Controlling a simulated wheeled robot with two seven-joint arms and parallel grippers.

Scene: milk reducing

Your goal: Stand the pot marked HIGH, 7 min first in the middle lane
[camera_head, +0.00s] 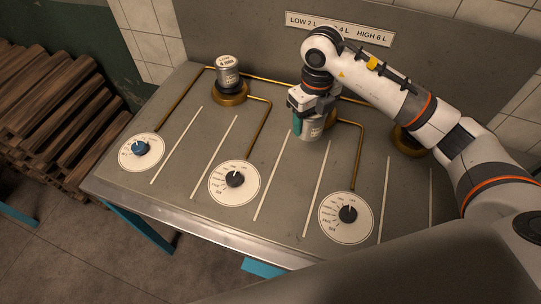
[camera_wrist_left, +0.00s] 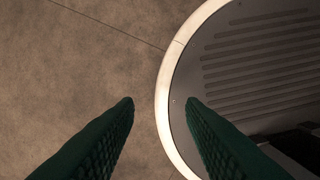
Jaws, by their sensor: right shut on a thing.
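My right gripper (camera_head: 310,115) is shut on a grey metal pot (camera_head: 314,131), its green finger at the pot's left side. The held pot is in front of the middle burner (camera_head: 331,119), which it partly hides. I cannot tell whether the pot touches the bench, and its marking is not readable. A second metal pot (camera_head: 228,71) with a small label on top stands on the left brass burner (camera_head: 230,96); its label is too small to read. My left gripper (camera_wrist_left: 160,103) shows in the left wrist view, open and empty, with its green fingers apart above the floor.
The grey bench (camera_head: 190,180) has pale lane lines and brass pipes. A blue-knobbed dial (camera_head: 140,148) and two dark-knobbed dials (camera_head: 235,180) lie along the front. My right arm partly covers the right burner (camera_head: 409,142) and the wall sign (camera_head: 300,20). Stacked wood (camera_head: 55,110) stands left.

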